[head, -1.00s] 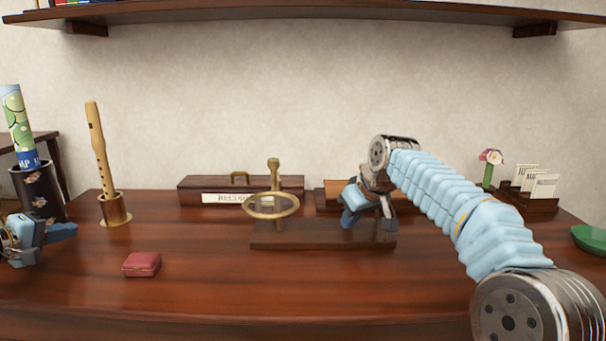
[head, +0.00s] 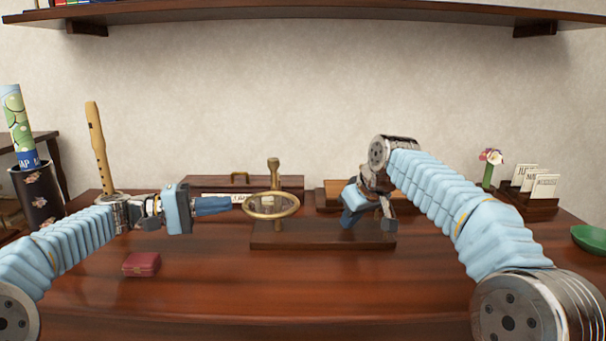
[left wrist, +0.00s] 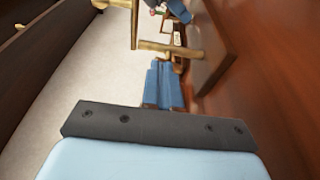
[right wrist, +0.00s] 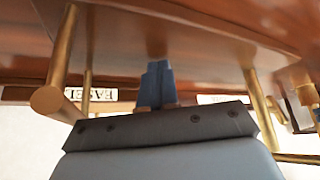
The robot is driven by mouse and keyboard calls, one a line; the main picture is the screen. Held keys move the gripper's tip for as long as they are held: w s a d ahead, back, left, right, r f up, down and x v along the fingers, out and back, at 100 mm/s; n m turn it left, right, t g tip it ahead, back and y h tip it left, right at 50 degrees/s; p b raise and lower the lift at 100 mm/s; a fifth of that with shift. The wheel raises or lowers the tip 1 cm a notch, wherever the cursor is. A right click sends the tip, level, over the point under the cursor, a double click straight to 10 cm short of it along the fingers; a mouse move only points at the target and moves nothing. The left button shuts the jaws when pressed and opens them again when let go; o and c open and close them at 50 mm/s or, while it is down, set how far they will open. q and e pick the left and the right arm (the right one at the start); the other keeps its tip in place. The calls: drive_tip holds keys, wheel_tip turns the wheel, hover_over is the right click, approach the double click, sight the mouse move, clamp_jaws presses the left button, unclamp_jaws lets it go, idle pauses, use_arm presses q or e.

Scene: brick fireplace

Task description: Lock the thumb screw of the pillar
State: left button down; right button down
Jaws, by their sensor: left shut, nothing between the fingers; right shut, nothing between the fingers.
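The brass pillar (head: 274,174) stands at the back of the dark wooden base (head: 268,240), with a brass ring (head: 272,207) in front of it. In the left wrist view, brass rods (left wrist: 190,51) and part of the wooden base (left wrist: 213,40) lie beyond my fingers. I cannot clearly tell which brass part is the thumb screw. My left gripper (head: 228,206) is shut and empty, just left of the ring; its fingers also show in the left wrist view (left wrist: 164,85). My right gripper (head: 347,219) is shut and empty over the right part of the base, its closed fingers among brass posts (right wrist: 62,50).
A red box (head: 141,264) lies on the table below my left arm. A recorder (head: 97,145) stands behind that arm. A long wooden box (head: 285,183) lies behind the pillar. A card holder (head: 527,203) and green dish (head: 589,239) are at the right. The front table middle is clear.

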use_arm(q)
drive_tip(key=shift+d, duration=2.5)
drive_tip(key=shift+w+f, duration=0.3)
drive_tip(key=shift+w, duration=0.3)
drive_tip(key=shift+s+f, duration=0.15)
drive_tip(key=shift+f, duration=0.35)
drive_tip(key=shift+f, duration=0.8)
